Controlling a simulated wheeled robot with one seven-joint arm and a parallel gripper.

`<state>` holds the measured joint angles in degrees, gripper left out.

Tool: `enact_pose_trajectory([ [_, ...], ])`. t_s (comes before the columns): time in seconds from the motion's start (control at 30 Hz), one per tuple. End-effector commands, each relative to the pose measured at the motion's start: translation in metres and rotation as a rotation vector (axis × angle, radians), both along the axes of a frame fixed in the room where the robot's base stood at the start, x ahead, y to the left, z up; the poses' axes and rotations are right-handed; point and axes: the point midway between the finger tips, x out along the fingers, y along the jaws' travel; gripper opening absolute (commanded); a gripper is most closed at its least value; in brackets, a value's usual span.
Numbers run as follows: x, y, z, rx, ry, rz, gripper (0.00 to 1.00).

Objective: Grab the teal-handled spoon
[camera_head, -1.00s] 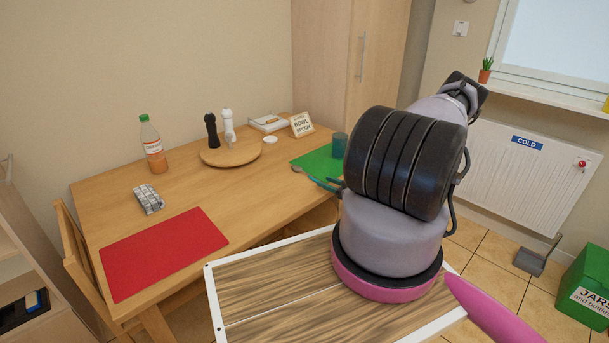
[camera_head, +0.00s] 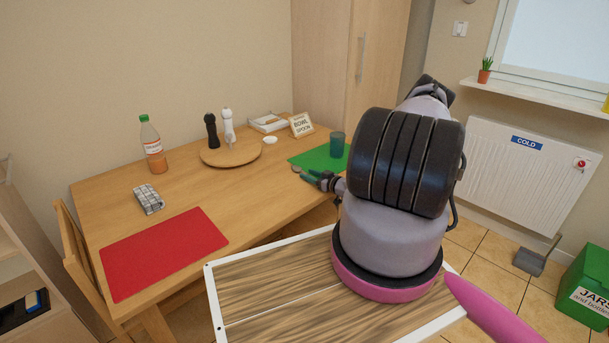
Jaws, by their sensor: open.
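The spoon's grey bowl (camera_head: 297,169) shows at the front edge of the green mat on the wooden table. Only a little of its teal handle can be made out, because my gripper covers that place. My gripper (camera_head: 309,179) is at the table's front edge, right beside the spoon's bowl and over the handle. It is small in view and open. Whether its fingers stand on both sides of the handle or touch it, I cannot tell.
A teal cup (camera_head: 337,146) stands on the green mat (camera_head: 312,159), close behind my gripper. A round board (camera_head: 212,157) with two mills, a white dish (camera_head: 270,140) and a sign (camera_head: 301,125) stand further back. The table's middle is clear, beside a red mat (camera_head: 160,252).

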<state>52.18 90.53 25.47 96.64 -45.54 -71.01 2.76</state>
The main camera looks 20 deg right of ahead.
Motion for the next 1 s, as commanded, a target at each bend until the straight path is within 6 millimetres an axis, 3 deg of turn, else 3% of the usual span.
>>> enact_pose_trajectory([
  [0.03, -0.002, 0.001, -0.005, 0.005, 0.013, -0.001, 0.34],
  [0.1, -0.003, 0.002, -0.005, 0.004, 0.014, 0.000, 0.07],
  [0.13, -0.003, 0.002, -0.006, 0.005, 0.016, 0.000, 0.00],
  [0.63, -0.004, 0.000, -0.001, 0.004, 0.018, -0.002, 0.00],
  [1.0, -0.002, 0.000, 0.072, 0.001, 0.008, -0.001, 0.00],
])
